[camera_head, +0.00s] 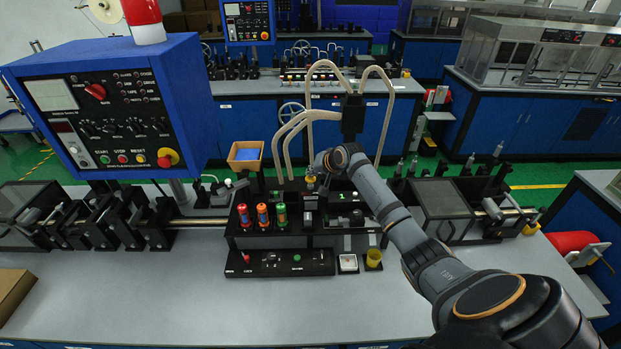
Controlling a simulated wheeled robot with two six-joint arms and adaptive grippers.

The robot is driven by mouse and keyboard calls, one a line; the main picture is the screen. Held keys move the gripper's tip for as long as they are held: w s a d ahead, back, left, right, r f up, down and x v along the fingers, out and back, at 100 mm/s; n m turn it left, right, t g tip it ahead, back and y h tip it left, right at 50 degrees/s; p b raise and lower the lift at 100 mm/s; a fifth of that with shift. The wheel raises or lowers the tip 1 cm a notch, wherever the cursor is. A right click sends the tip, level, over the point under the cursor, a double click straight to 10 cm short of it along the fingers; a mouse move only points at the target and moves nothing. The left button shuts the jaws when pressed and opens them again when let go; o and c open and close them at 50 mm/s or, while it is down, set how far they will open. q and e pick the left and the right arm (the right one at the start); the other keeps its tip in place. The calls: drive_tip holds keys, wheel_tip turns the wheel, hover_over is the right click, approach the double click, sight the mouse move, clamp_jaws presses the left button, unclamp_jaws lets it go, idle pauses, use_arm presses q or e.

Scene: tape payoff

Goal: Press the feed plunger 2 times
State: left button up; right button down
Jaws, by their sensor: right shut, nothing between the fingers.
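My right arm comes in from the lower right and reaches over the black feeder unit (290,242) in the middle of the bench. My right gripper (317,172) is at the back of this unit, small and partly hidden by my wrist; it is shut and empty. A small metal and yellowish part (310,181) shows just below the gripper; it may be the feed plunger, but I cannot tell whether they touch. Red, orange and green cylinders (263,215) stand in the unit to the left. My left gripper is not in view.
A blue control box (110,105) with a red beacon stands at the left. Beige hoses (325,75) rise behind the feeder. The grey bench front (200,310) is clear.

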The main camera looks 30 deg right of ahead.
sight(312, 178)
drive_tip(key=shift+s+f+b, duration=0.1)
drive_tip(key=shift+f+b, duration=0.25)
drive_tip(key=shift+f, duration=0.9)
idle(0.9)
drive_tip(key=shift+r+p, duration=1.05)
drive_tip(key=shift+p, duration=0.1)
drive_tip(key=shift+r, duration=0.65)
drive_tip(key=shift+r, duration=0.1)
drive_tip(key=shift+r, duration=2.45)
